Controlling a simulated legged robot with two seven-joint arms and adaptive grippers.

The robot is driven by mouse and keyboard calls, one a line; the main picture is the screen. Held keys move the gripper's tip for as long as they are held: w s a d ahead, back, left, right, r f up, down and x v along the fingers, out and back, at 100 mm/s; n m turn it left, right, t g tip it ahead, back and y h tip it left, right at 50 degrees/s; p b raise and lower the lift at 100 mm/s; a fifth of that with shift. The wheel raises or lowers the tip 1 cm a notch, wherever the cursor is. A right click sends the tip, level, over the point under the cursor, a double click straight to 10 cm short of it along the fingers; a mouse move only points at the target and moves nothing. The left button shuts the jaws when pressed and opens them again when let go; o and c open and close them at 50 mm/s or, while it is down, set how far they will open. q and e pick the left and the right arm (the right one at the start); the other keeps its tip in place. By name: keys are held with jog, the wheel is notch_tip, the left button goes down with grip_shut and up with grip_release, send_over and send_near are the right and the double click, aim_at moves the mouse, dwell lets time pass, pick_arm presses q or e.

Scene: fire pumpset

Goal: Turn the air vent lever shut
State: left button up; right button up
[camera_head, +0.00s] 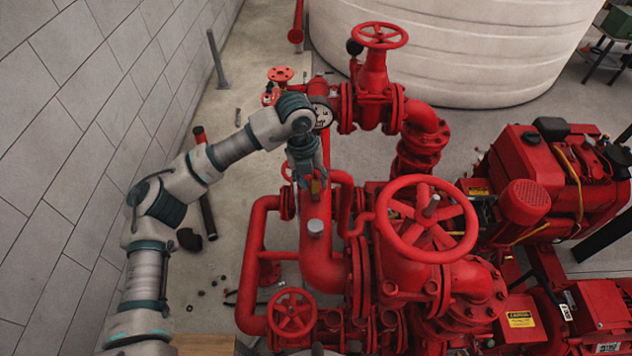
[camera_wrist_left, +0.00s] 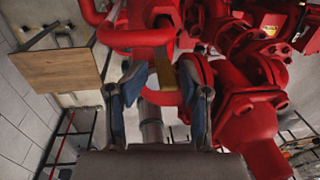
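In the left wrist view, the yellow-tan lever (camera_wrist_left: 165,72) stands between the two fingers of my left gripper (camera_wrist_left: 160,85), nearer the right one. The fingers are spread apart, and I cannot tell whether either touches the lever. A grey metal cylinder (camera_wrist_left: 152,125) shows between the fingers below the lever. My gripper partly hides the vent in the head view. My right gripper is not in view.
A large red handwheel (camera_head: 408,235) stands to the right, and a smaller handwheel (camera_head: 292,312) sits lower left. A pressure gauge (camera_head: 322,113) is close behind my left wrist. Open floor and a tiled wall (camera_head: 70,130) lie to the left.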

pick_arm(q)
notch_tip(320, 180, up, 11)
jog(key=a, duration=0.1)
jog(key=shift+f, duration=0.15)
jog(key=shift+a, duration=0.1)
